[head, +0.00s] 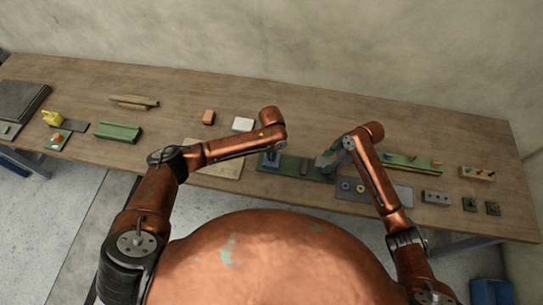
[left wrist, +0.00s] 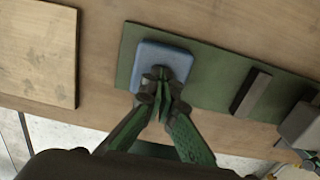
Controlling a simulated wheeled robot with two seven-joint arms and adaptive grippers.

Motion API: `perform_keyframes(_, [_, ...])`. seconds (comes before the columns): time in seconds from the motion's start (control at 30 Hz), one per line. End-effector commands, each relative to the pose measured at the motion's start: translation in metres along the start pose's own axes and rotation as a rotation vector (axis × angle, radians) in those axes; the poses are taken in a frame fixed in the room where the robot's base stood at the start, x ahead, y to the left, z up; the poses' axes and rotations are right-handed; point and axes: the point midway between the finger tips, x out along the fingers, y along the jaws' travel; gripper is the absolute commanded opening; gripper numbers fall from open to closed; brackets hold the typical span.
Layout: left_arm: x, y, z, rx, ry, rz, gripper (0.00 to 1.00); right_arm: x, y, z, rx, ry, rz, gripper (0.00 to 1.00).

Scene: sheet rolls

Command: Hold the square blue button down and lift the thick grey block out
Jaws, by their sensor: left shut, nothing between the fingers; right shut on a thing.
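The square blue button (left wrist: 178,58) sits at the left end of a green base plate (left wrist: 212,62); the button also shows in the head view (head: 270,162). My left gripper (left wrist: 160,82) is shut and empty, its fingertips over the button and seemingly touching it. A thinner dark grey block (left wrist: 252,92) stands on the plate's middle. The thick grey block (left wrist: 302,127) is at the right edge of the left wrist view, partly cut off. My right gripper (head: 326,161) is shut on it at the plate's right end. Whether the block is clear of the plate I cannot tell.
A pale wooden board (head: 219,168) lies left of the plate. A white block (head: 243,124) and an orange block (head: 208,117) lie behind. A grey mat with rings (head: 403,195) and a green rail (head: 413,163) are to the right.

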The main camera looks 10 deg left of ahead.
Motion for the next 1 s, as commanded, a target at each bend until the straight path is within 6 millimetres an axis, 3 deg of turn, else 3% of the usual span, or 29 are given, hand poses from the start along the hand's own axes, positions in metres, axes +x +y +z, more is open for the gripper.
perform_keyframes(0.53, [0.002,0.0,-0.003,0.001,0.007,0.0,0.0,0.0,0.0,0.0,0.0,0.001,0.0,0.11])
perform_keyframes(1.0, [-0.023,0.0,-0.002,0.001,0.006,0.0,0.0,0.0,0.0,0.0,0.0,0.001,0.0,0.11])
